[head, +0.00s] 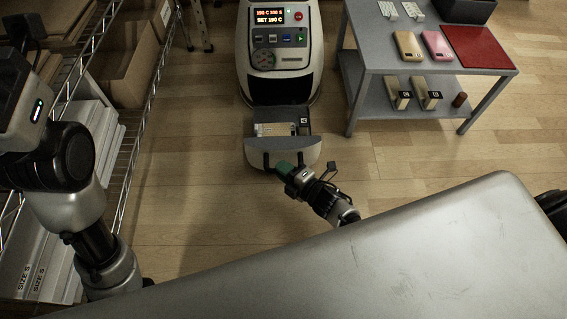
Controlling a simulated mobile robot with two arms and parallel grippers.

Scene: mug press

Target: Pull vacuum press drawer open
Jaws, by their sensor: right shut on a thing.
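The vacuum press (278,60) stands at the top middle, a rounded white machine with a lit red display and several buttons. Its drawer (240,153) sticks out of the front toward me, with a curved grey front and dark handle posts. A small light-patterned piece (274,129) lies in the drawer's tray. My right gripper (284,168) is at the drawer front, shut on the handle; the handle bar is mostly hidden by its green-padded fingers. My left arm is at the left, but its gripper is out of view.
A wire shelf (140,110) with boxes runs along the left. A grey table (380,50) at the upper right carries phone cases, a red sheet (480,47) and small items on its lower shelf. The wooden floor around the drawer is clear.

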